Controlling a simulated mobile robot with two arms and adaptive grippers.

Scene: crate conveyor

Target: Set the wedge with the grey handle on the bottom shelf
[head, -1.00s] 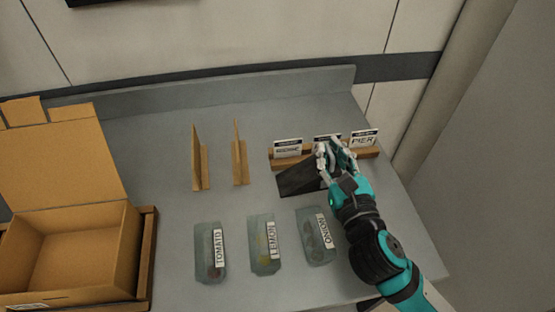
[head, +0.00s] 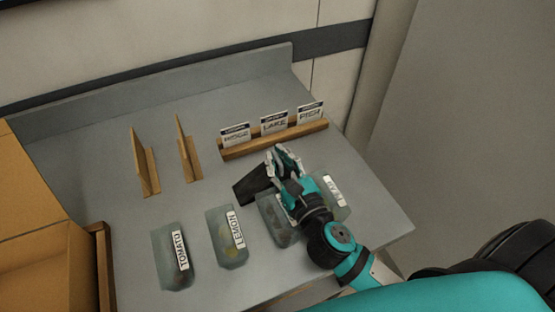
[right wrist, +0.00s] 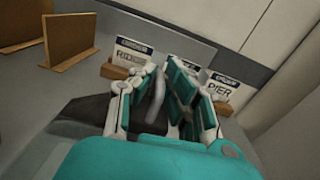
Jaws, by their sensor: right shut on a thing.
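The wedge (head: 253,185) is a dark, nearly black block. In the head view it sticks out to the left of my right gripper (head: 285,158), in front of the card holder. In the right wrist view the wedge (right wrist: 82,122) lies left of the fingers, and its grey handle (right wrist: 156,100) stands between the fingers of my right gripper (right wrist: 165,95). The right gripper is shut on the wedge by this handle. Whether the wedge touches the table cannot be told. The bottom shelf does not show in these views. My left gripper is not in view.
A wooden holder (head: 275,138) with three cards stands behind. Two wooden upright stands (head: 143,165) are at left. Several labelled clear packs (head: 172,258) lie in front, one partly under my right arm. A cardboard box (head: 40,220) stands at far left. The grey table (head: 110,120) has bare room behind.

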